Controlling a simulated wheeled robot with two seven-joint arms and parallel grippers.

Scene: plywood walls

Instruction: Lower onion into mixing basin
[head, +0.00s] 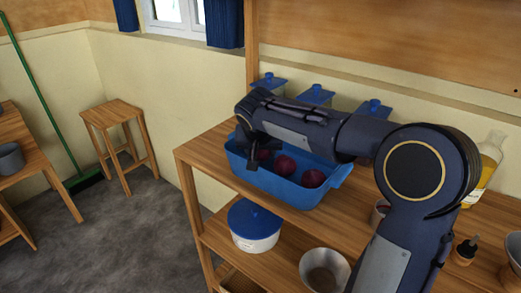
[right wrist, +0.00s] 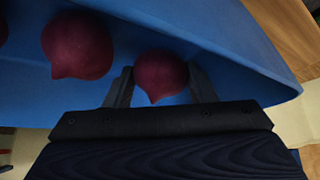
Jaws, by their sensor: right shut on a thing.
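The mixing basin is a blue rectangular tub (head: 277,187) on the shelf top in the head view; its blue inside (right wrist: 225,25) fills much of the right wrist view. My right gripper (head: 255,160) reaches down into its left end. In the right wrist view my right gripper (right wrist: 160,85) has a dark red onion (right wrist: 161,75) between its two fingers, shut on it, inside the basin. Two other red onions (head: 285,166) (head: 312,178) lie in the basin to the right. I cannot tell whether the held onion touches the bottom. My left gripper is not in view.
Several blue-lidded containers (head: 316,95) stand behind the basin. A bottle (head: 488,165) of yellow liquid stands at the right. A white pot (head: 254,228) with a blue lid and a metal bowl (head: 325,268) are on the lower shelf. A stool (head: 112,115) stands at the left.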

